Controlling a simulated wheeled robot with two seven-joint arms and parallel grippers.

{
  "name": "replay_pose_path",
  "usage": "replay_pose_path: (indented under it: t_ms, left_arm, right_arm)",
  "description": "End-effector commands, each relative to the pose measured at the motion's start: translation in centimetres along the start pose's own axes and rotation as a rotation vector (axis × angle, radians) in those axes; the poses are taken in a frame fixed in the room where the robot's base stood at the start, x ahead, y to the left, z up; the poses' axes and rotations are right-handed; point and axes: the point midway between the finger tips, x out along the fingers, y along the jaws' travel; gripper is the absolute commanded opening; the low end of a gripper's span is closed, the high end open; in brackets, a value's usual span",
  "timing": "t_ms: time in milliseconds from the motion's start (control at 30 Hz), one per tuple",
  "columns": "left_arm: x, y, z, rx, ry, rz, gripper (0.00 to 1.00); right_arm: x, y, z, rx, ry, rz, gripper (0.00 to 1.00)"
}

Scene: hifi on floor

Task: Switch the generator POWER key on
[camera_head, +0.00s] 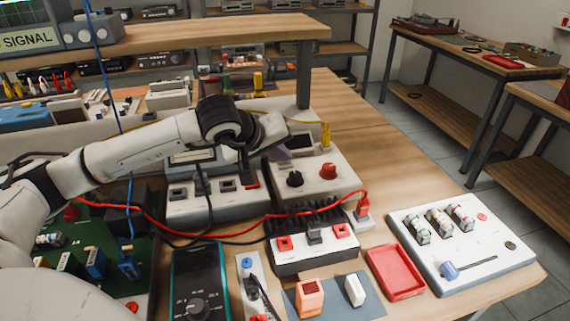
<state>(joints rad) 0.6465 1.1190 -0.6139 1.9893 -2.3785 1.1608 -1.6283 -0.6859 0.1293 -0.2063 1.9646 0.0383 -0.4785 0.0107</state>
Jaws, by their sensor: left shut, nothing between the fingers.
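My left arm comes in from the left, and its gripper (280,150) is shut with nothing in it. It hangs at the back left of a pale box (342,180) with a dark display, a black knob (295,179) and a red knob (328,171). I cannot tell whether it touches the box. The gripper and wrist hide part of this box and the unit behind. No POWER label is readable, so I cannot tell for sure which unit is the generator or how its key is set. My right gripper is out of view.
Red and black cables cross the bench below my arm. A switch box (213,205), a terminal block (315,255), a meter (198,280), a red tray (396,272) and a white panel (462,240) crowd the front. Bare wood (375,150) lies right of the pale box.

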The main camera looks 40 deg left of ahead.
Motion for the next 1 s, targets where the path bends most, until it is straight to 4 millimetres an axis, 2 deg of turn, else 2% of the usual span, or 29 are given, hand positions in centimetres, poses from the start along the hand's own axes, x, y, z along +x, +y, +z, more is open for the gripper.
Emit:
replay_pose_path:
  t_ms: [267, 1000]
  left_arm:
    - [0.42, -0.32, 0.32, 0.0, 0.0, 0.0, 0.0]
    - [-0.22, 0.12, -0.16, 0.001, 0.0, -0.001, 0.0]
  right_arm:
    - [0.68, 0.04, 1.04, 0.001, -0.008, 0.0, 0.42]
    - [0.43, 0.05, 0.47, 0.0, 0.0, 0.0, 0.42]
